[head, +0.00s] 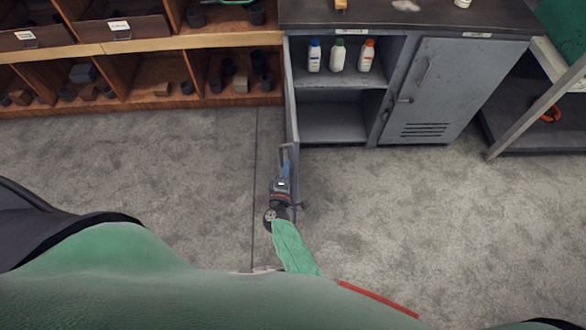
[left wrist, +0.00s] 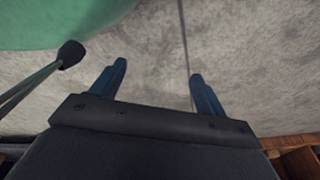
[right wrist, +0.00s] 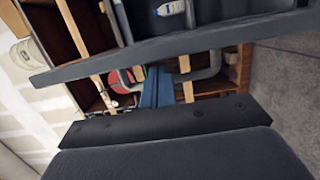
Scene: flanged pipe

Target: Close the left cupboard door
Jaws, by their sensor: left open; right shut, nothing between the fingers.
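The grey cupboard (head: 340,123) has its left door (head: 291,95) swung open, seen nearly edge-on in the head view and pointing out into the room. The door's edge also crosses the right wrist view (right wrist: 100,66). Its bar handle (head: 284,147) is on the door's left face. My right gripper (head: 286,166) is shut and empty at this handle; the right wrist view shows its fingertips (right wrist: 157,76) close to the handle bar (right wrist: 208,72). I cannot tell whether they touch. My left gripper (left wrist: 158,75) is open and empty above the floor, hidden in the head view.
The cupboard's right door (head: 432,85) is shut. Three bottles (head: 339,55) stand on the upper shelf inside. Wooden shelving (head: 150,50) with small parts stands left of the cupboard. A workbench leg (head: 535,110) is at the right. The carpeted floor (head: 150,160) in front is clear.

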